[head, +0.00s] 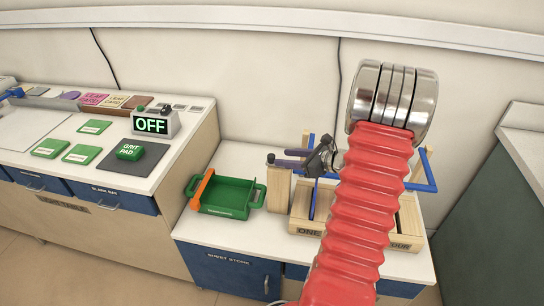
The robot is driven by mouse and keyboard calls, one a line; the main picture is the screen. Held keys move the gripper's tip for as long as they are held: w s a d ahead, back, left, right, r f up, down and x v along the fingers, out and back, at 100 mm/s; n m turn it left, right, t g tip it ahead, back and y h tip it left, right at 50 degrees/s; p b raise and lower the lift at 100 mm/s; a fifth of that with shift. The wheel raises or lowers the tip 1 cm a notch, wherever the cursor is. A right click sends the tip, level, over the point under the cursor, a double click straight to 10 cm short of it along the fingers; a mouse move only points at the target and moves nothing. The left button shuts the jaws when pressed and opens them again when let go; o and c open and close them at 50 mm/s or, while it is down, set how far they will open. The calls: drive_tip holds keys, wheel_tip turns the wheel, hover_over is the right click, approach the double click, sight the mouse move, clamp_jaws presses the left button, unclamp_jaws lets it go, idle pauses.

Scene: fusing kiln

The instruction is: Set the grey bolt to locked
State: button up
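My gripper (287,158) shows beyond my red arm, with its dark fingers pointing left at the top of a wooden post (279,194). A small dark knob (271,158) sits at the fingers' left end; I cannot tell whether it belongs to the grey bolt or whether the fingers touch it. No bolt can be made out for certain, nor its setting. The gap between the fingers is too small to judge. My arm hides much of the wooden rack (304,226), which has labels ONE and what looks like FOUR and blue bars.
A green tray (231,208) with an orange bar stands left of the post on the white counter (228,237). A display (150,124) reading OFF and a green GRIT PAD block (130,152) are on the left bench. Blue drawers are below. Counter in front of the tray is clear.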

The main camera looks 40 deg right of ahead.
sight(274, 157)
drive_tip(key=x, duration=0.7)
drive_tip(key=shift+w+a, duration=0.1)
drive_tip(key=shift+w, duration=0.15)
drive_tip(key=shift+c, duration=0.4)
clamp_jaws()
